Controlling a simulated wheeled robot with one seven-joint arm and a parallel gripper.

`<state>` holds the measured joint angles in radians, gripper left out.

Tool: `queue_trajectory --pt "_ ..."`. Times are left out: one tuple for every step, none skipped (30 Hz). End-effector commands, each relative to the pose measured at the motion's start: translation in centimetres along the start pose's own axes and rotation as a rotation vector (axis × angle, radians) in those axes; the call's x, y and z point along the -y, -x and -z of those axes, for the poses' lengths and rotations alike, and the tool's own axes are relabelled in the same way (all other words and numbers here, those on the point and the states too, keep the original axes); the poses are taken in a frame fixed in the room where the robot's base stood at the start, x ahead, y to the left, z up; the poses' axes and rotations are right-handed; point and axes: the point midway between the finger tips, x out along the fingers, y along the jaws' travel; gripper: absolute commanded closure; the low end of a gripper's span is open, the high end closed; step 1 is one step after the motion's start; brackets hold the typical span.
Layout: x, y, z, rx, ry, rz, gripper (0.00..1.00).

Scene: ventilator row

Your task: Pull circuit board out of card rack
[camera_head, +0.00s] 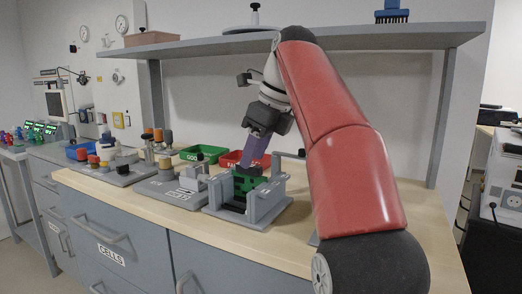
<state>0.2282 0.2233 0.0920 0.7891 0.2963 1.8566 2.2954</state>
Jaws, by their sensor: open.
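A green circuit board (244,184) with dark parts stands upright in the grey card rack (268,203) on the wooden worktop. My gripper (254,158) reaches down from above, with its purple fingers close over the board's top edge. The gripper is open; whether a finger touches the board cannot be told at this angle. The fingers hide part of the board's upper edge, and the rack's front walls hide its lower part.
Several grey fixtures stand left of the rack, including a plate with small blocks (172,190). Behind are a green bin (203,153) and a red bin (232,158). A grey shelf (350,38) runs above. The worktop right of the rack is partly hidden by my arm.

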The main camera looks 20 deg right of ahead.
Motion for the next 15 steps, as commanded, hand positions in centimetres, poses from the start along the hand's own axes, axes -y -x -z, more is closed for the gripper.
queue_trajectory --pt "0.4 -0.1 0.1 -0.003 -0.032 -0.004 0.58" --pt "0.6 -0.1 0.1 -0.004 -0.048 -0.006 0.58" --pt "0.7 -0.2 0.1 -0.005 -0.062 -0.007 0.58" --pt "0.8 -0.3 0.1 -0.006 -0.07 -0.008 0.58" --pt "0.8 -0.5 0.1 -0.007 -0.075 -0.009 0.58" --pt "0.8 -0.7 0.1 -0.008 -0.078 -0.01 0.58" --pt "0.8 -1.0 0.1 -0.007 -0.079 -0.009 0.58" --pt "0.8 -1.2 0.1 -0.007 -0.078 -0.009 0.58" --pt "0.7 -1.7 0.1 -0.008 -0.078 -0.009 0.58" --pt "0.7 -2.1 0.2 -0.008 -0.077 -0.009 0.58" --pt "0.7 -2.5 0.2 -0.009 -0.077 -0.01 0.58" --pt "0.7 -3.1 0.2 -0.009 -0.076 -0.009 0.58" --pt "0.7 -4.0 0.3 -0.008 -0.075 -0.009 0.58" --pt "0.7 -4.5 0.3 -0.007 -0.075 -0.008 0.58" --pt "0.7 -5.1 0.3 -0.008 -0.075 -0.009 0.58"
